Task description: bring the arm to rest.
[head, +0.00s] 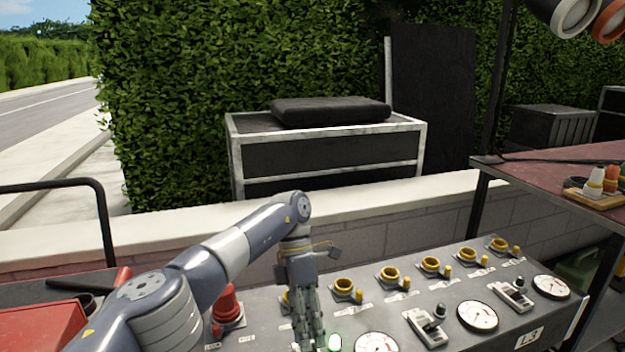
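My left arm comes in from the lower left and bends down over a grey control panel (390,318). My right gripper is not in view.
The panel carries a red knob (229,303), several yellow-ringed fittings (389,276), levers (428,324) and round gauges (477,316). A red toolbox (40,330) is at lower left. A reddish table (545,180) stands right. Behind are a low wall, a black case (325,155) and a hedge.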

